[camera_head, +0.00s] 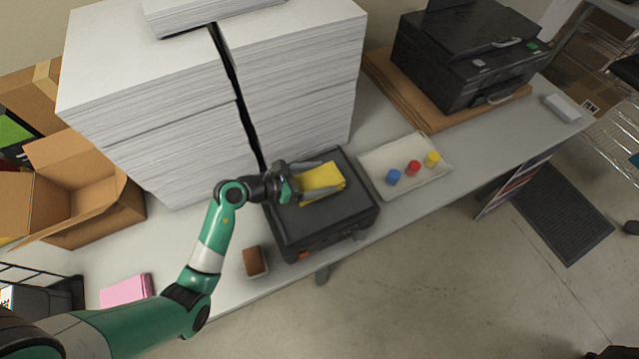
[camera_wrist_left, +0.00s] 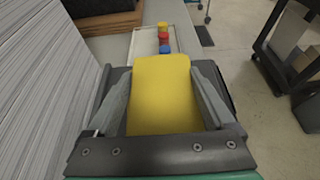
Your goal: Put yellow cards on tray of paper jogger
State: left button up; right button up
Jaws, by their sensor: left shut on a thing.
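The yellow cards (camera_head: 321,181) are between the fingers of my left gripper (camera_head: 318,181), which is shut on them. In the left wrist view the yellow cards (camera_wrist_left: 162,90) fill the space between the two grey fingers. They are over the black tray of the paper jogger (camera_head: 338,213). I cannot tell whether they touch the tray. The jogger also shows behind the gripper in the left wrist view (camera_wrist_left: 120,77). My right gripper is not in view.
Tall white paper stacks (camera_head: 180,110) stand close behind the jogger. A pale tray (camera_head: 435,172) with blue, red and yellow pots lies to its right. A brown block (camera_head: 255,261) and pink cards (camera_head: 126,290) lie to the left. A black printer (camera_head: 470,55) stands at the back right.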

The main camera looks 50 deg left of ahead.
aim_at(319, 184)
pick_arm(q)
jog(key=shift+w+a+f+b, duration=0.1)
jog(key=shift+f+b, duration=0.25)
jog(key=shift+f, duration=1.2)
jog(key=shift+f, duration=0.15)
jog(key=o, duration=1.4)
jog(key=shift+s+a+r, duration=0.15)
jog(key=shift+s+r, duration=0.15)
jog(key=shift+s, duration=0.05)
jog(key=p+v, duration=0.1)
jog(key=v, duration=1)
jog(key=shift+s+p, duration=0.15)
jog(key=shift+p, duration=0.2)
